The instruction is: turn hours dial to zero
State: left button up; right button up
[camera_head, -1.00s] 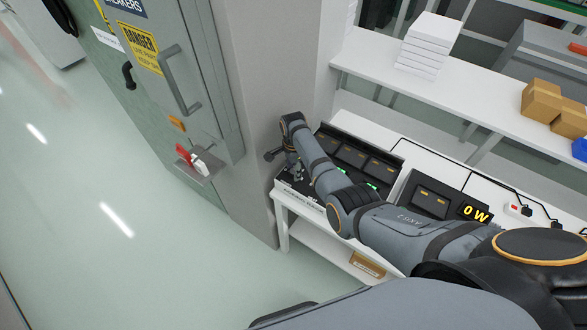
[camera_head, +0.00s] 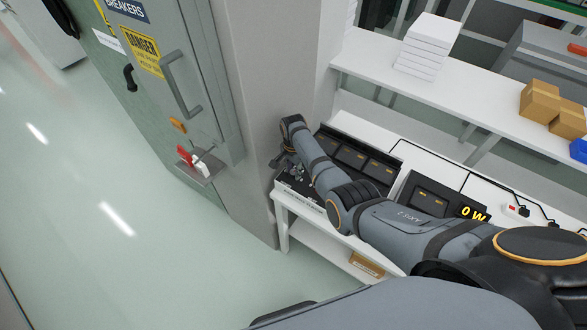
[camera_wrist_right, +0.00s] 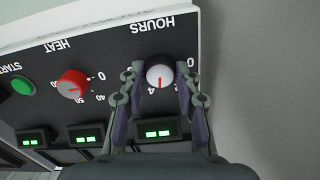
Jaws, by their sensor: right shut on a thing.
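The hours dial (camera_wrist_right: 159,71) is a black knob with a white face and a red pointer line, under the upside-down HOURS label in the right wrist view. Its red line points down in that picture, near the 4; the 0 mark is to the right of the knob. My right gripper (camera_wrist_right: 159,84) has one finger on each side of the dial and is shut on it. In the head view my right gripper (camera_head: 292,166) is at the left end of the panel on the bench, small and partly hidden by my arm. My left gripper is out of view.
A red heat dial (camera_wrist_right: 72,83) and a green start button (camera_wrist_right: 21,86) sit to the left on the same panel. A lit display (camera_wrist_right: 158,129) is below the hours dial. A grey pillar (camera_head: 262,110) stands close left of the bench. A 0 W meter (camera_head: 472,213) is at right.

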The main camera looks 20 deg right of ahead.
jog(key=n+p, duration=0.1)
jog(key=n, duration=0.3)
jog(key=shift+r+n, duration=0.1)
jog(key=shift+n, duration=0.2)
jog(key=n, duration=0.5)
jog(key=shift+p, duration=0.4)
jog(key=n, duration=0.5)
jog(key=shift+n, duration=0.4)
jog(key=shift+n+p, duration=0.4)
jog(key=shift+n, duration=1.9)
jog(key=o, duration=1.2)
jog(key=shift+c, duration=0.2)
